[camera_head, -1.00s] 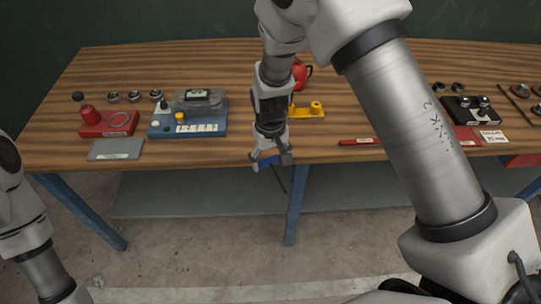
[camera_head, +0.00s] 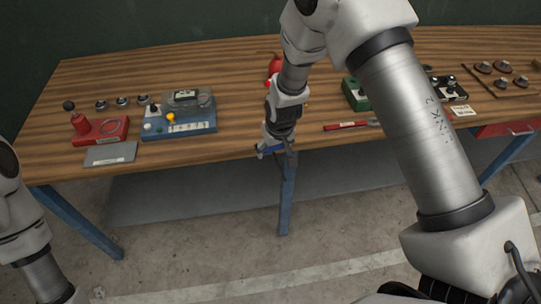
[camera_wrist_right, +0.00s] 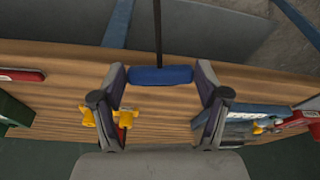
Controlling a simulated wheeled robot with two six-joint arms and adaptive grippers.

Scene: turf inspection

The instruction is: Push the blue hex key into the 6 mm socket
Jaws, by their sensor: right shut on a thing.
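My right gripper (camera_head: 274,151) is shut on the blue hex key and holds it at the table's front edge. The key's blue handle (camera_wrist_right: 161,75) lies crosswise between both fingertips (camera_wrist_right: 161,82) in the right wrist view. Its thin dark shaft (camera_wrist_right: 158,30) runs from the handle to the top of that view. In the head view only a bit of the blue handle (camera_head: 265,150) shows clearly. I cannot pick out a socket marked 6 mm. My left arm (camera_head: 40,265) shows at the lower left, but its gripper is out of frame.
On the wooden table (camera_head: 230,70) stand a blue test unit (camera_head: 180,128), a red stand (camera_head: 105,132), a grey plate (camera_head: 110,154) and a green block (camera_head: 353,91). A red-handled tool (camera_head: 345,126) lies near the front edge. A yellow fixture (camera_wrist_right: 125,117) shows in the wrist view.

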